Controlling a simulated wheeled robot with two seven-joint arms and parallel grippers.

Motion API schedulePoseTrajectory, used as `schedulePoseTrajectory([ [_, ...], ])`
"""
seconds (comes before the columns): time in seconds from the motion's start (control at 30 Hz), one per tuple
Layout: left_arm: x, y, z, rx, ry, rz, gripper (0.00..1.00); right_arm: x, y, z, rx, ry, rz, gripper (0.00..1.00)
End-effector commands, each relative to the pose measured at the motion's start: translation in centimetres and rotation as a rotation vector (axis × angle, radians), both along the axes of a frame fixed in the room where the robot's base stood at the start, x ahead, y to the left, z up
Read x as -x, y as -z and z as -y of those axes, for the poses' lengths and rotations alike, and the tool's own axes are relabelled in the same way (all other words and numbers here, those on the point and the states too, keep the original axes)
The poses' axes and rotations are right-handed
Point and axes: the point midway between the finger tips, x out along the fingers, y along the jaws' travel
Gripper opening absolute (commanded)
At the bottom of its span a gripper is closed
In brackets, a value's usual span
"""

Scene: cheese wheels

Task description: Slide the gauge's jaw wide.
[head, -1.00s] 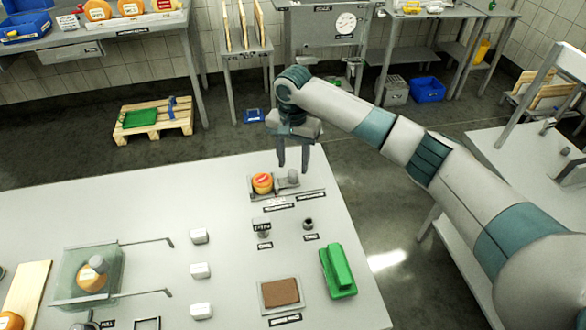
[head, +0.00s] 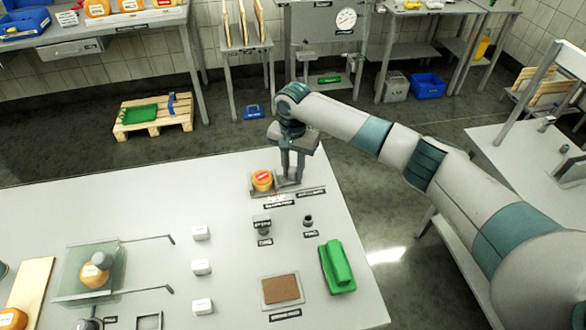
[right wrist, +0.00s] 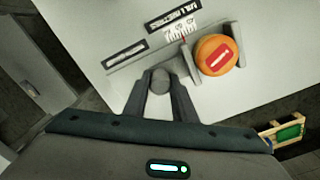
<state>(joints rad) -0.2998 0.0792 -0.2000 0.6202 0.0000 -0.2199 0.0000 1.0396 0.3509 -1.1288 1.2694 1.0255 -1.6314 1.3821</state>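The gauge (head: 258,194) stands near the far right end of the light table, with an orange cheese wheel (head: 262,180) with a red label in it. In the right wrist view, the cheese wheel (right wrist: 217,55) sits between two upright plates. The sliding jaw's plate (right wrist: 189,63) is close beside it; I cannot tell if they touch. The jaw's grey round knob (right wrist: 159,82) is between the fingers of my right gripper (right wrist: 160,84), which look shut on it. In the head view, my right gripper (head: 292,178) points down at the gauge. My left gripper is not in view.
A printed scale (right wrist: 181,31) and black labels lie along the gauge. Nearer are two small dark fixtures (head: 308,221), a green block (head: 337,267) and a brown pad (head: 281,290). White blocks (head: 201,267) and a clear-covered cheese stand left. The table's right edge is close.

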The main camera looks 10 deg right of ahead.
Motion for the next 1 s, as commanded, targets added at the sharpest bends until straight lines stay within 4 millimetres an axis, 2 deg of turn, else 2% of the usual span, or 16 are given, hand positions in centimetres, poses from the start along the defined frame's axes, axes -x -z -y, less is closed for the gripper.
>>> schedulePoseTrajectory([
  [0.17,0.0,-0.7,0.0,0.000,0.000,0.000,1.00,0.1,-0.2,0.5,-0.001,0.000,-0.003,0.00],
  [0.4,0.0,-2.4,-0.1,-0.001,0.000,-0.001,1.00,0.1,-0.2,2.6,-0.001,0.002,-0.003,0.00],
  [0.7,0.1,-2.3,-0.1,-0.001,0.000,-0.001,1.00,0.0,0.0,3.0,0.003,0.003,-0.001,0.00],
  [0.73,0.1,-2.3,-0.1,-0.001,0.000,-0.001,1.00,0.0,0.0,3.0,0.003,0.003,-0.001,0.27],
  [0.8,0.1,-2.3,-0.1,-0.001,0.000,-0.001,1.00,0.0,0.0,3.0,0.003,0.003,-0.001,0.43],
  [1.0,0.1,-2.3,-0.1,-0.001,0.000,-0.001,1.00,0.0,0.0,2.9,0.002,0.001,-0.001,0.43],
])
